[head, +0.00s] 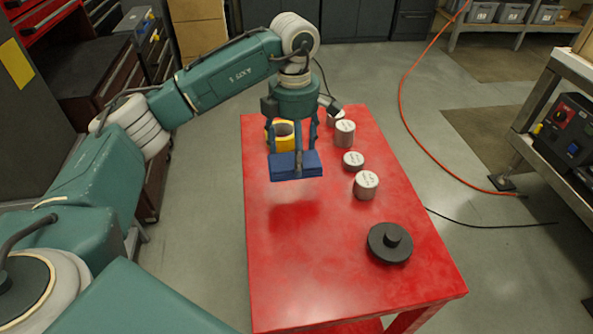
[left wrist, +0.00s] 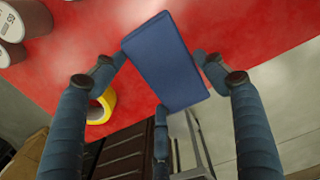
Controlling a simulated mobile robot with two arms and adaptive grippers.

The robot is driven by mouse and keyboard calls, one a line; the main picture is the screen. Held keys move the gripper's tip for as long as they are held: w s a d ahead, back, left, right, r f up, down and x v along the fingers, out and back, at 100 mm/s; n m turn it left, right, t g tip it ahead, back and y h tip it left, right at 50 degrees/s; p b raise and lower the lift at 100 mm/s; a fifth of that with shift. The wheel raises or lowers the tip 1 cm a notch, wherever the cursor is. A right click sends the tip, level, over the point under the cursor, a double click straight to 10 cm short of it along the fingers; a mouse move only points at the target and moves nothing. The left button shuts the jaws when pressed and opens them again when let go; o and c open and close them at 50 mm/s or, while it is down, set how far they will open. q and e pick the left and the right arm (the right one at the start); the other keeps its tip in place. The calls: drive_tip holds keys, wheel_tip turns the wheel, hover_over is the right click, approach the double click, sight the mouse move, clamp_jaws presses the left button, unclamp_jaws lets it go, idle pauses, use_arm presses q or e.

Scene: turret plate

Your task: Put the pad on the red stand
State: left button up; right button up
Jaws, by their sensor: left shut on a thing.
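The pad (head: 297,170) is a flat dark blue rectangular block. My left gripper (head: 295,152) is shut on it and holds it above the red stand (head: 300,270), over its left middle part, with a shadow on the red top below. In the left wrist view the pad (left wrist: 165,62) sits between the blue fingers of the gripper (left wrist: 162,75), with the red surface (left wrist: 270,25) behind it. My right gripper is not in view.
On the stand are several grey-white cylinders (head: 366,188), a black round knobbed disc (head: 390,243) at the front right, and a yellow tape roll (head: 282,133) behind the gripper. The stand's front left is clear. An orange hose (head: 403,100) lies on the floor.

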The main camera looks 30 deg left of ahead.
use_arm(q)
wheel_tip(320, 180, down, 3)
drive_tip(key=shift+f, duration=0.2)
drive_tip(key=shift+f+p, duration=0.25)
drive_tip(key=shift+p, duration=0.05)
wheel_tip(320, 180, down, 3)
drive_tip(key=shift+f+p, duration=0.2)
drive_tip(key=shift+p, duration=0.25)
drive_tip(key=shift+f, duration=0.25)
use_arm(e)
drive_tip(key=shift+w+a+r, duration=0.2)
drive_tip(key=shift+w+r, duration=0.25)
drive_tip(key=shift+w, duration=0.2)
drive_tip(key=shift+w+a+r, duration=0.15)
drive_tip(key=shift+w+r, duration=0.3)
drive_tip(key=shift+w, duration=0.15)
use_arm(q)
drive_tip(key=o, duration=1.1)
drive_tip(key=shift+f, duration=0.1)
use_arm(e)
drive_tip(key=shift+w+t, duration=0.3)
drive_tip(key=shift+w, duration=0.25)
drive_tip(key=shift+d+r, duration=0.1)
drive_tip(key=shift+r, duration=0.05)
